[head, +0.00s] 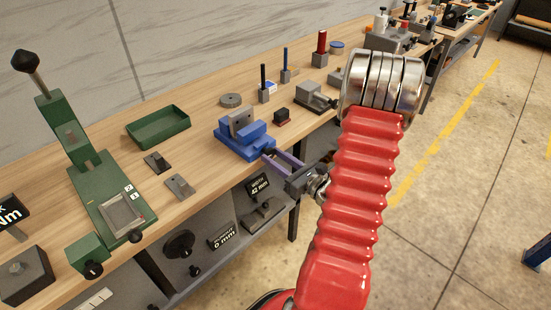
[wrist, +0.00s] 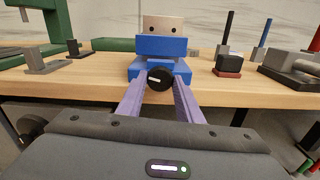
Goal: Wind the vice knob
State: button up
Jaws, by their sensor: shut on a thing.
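The blue vice (head: 243,140) with grey jaws stands at the front edge of the wooden bench; it also shows upper middle in the wrist view (wrist: 161,46). Its round black knob (wrist: 160,78), with a pale mark on its face, sticks out at the front. My gripper (head: 271,155) reaches the knob from the front of the bench. In the wrist view its two purple fingers (wrist: 159,84) lie either side of the knob and are shut on it. The exact contact faces are hidden.
A green press (head: 110,205) and green tray (head: 158,127) stand left of the vice. A small red-and-black block (head: 282,117) and a grey clamp-like tool (head: 316,97) stand to its right. A sign (head: 257,185) and dark fixtures sit below the bench edge.

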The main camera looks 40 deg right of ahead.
jog(key=shift+m, duration=1)
jog(key=o, duration=1)
jog(key=shift+o, duration=0.2)
jog(key=shift+s, duration=0.15)
jog(key=s, duration=1.3)
jog(key=shift+s+d, duration=0.2)
jog(key=shift+s, duration=0.1)
jog(key=shift+f, duration=0.15)
